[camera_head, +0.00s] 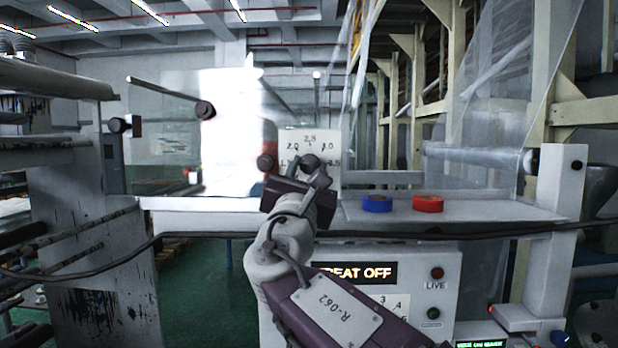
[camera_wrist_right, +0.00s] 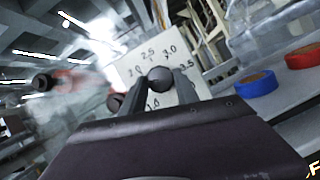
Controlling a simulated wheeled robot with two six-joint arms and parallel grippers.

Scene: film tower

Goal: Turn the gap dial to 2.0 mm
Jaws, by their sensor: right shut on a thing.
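The gap dial is a white plate (camera_head: 325,141) with numbers around a dark round knob. In the head view 2.0 is at its upper left, the top number is near 2.5, and 3.0 is at its upper right. My right gripper (camera_head: 318,172) is at the plate, shut on the dial knob. In the right wrist view the knob (camera_wrist_right: 160,77) sits between the two fingers (camera_wrist_right: 160,84), with the plate (camera_wrist_right: 128,69) behind it. I cannot tell which number the knob points to. My left gripper is not in view.
A blue tape roll (camera_head: 377,203) and a red tape roll (camera_head: 428,203) lie on the grey shelf (camera_head: 480,213) right of the dial. Below is a control box (camera_head: 412,257) with lit text ending in OFF. A dark cable (camera_head: 440,236) crosses in front.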

